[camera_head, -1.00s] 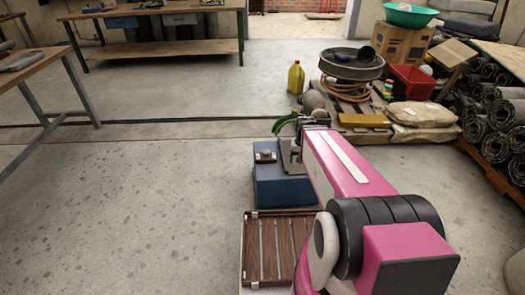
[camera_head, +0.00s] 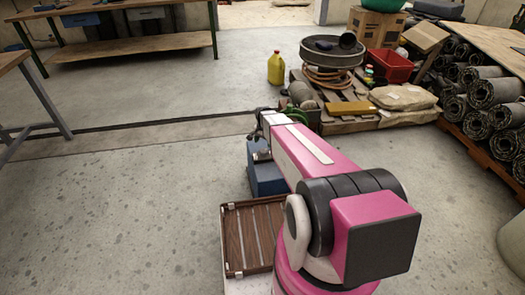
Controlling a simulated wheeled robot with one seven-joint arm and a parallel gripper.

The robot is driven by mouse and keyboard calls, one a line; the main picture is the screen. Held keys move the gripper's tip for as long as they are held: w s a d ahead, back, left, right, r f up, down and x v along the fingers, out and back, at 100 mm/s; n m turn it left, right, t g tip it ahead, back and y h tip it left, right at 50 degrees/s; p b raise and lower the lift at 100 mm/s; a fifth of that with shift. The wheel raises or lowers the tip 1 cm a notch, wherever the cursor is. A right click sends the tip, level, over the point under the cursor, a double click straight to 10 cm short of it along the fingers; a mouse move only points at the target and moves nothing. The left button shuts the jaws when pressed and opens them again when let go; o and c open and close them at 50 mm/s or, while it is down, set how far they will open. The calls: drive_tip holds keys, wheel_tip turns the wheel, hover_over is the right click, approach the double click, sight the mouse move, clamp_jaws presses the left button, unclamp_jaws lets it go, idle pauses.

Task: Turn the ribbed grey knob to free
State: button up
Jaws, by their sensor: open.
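A blue box (camera_head: 266,181) stands on the floor just beyond the slatted brown tray, partly behind my pink arm. The small grey and dark parts on its top (camera_head: 262,154) are partly covered by the arm, and I cannot make out the ribbed grey knob or its setting. My gripper (camera_head: 262,117) is at the far end of the arm, above the back of the box. It is small and partly hidden; it is open, and I see nothing held in it. I cannot tell whether it touches the box.
The brown slatted tray (camera_head: 254,236) lies in front of the box. A yellow jug (camera_head: 275,68), a pallet (camera_head: 345,122) with sacks and a red crate (camera_head: 391,68) stand behind. Several dark rolls (camera_head: 496,92) are stacked at right. The floor at left is clear.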

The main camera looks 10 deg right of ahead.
sight(264, 150)
drive_tip(key=shift+f, duration=3.2)
drive_tip(key=c, duration=0.9)
